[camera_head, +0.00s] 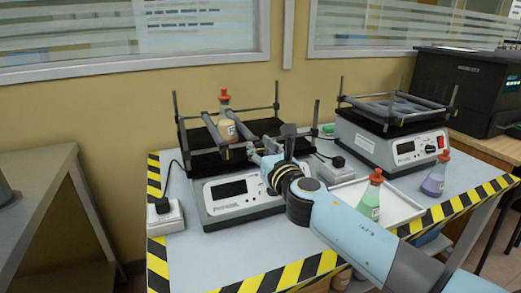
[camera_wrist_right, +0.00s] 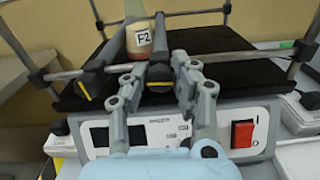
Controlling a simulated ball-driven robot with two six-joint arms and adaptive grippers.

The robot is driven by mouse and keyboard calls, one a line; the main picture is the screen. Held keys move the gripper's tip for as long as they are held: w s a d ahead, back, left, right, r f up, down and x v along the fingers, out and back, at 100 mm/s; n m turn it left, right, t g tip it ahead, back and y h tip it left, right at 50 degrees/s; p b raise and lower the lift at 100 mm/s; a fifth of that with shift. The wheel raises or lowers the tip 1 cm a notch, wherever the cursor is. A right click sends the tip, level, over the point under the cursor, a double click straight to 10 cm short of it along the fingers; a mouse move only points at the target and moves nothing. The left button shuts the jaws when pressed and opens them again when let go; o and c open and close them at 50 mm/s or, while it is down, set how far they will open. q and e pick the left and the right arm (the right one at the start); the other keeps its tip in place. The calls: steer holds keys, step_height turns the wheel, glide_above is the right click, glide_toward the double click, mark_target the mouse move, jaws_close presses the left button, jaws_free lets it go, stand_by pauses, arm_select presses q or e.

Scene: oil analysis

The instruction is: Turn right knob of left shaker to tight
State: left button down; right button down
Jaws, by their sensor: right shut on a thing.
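The left shaker (camera_head: 213,201) stands on the table with a black platform and bars on top. In the right wrist view, its front panel (camera_wrist_right: 270,112) has a dark display and a red switch. The right knob (camera_wrist_right: 160,78), black with a yellow mark, is at the near end of a bar. My right gripper (camera_head: 262,150) is shut on this knob, with one finger on each side in the wrist view (camera_wrist_right: 160,84). The left knob (camera_wrist_right: 92,84) also has a yellow mark. A red-capped bottle (camera_head: 226,128) stands between the bars. My left gripper is out of view.
The right shaker (camera_head: 365,143) stands behind a white tray (camera_head: 400,209). A green flask (camera_head: 369,197) and a purple flask (camera_head: 435,180) are at the right. A power strip (camera_head: 164,220) lies left of the left shaker. Striped tape edges the table.

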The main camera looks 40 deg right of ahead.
steer(key=m+b, duration=0.1)
steer(key=m, duration=0.3)
steer(key=shift+f, duration=0.1)
steer(key=m+b, duration=0.1)
steer(key=m, duration=0.3)
steer(key=shift+d+f+m+b, duration=0.1)
steer(key=shift+m+b, duration=0.3)
steer(key=m+b, duration=0.1)
steer(key=m, duration=0.3)
steer(key=shift+b, duration=0.4)
steer(key=shift+m+b, duration=0.75)
steer(key=shift+m, duration=1.35)
steer(key=c, duration=1.1)
jaws_free()
steer(key=shift+o, duration=0.2)
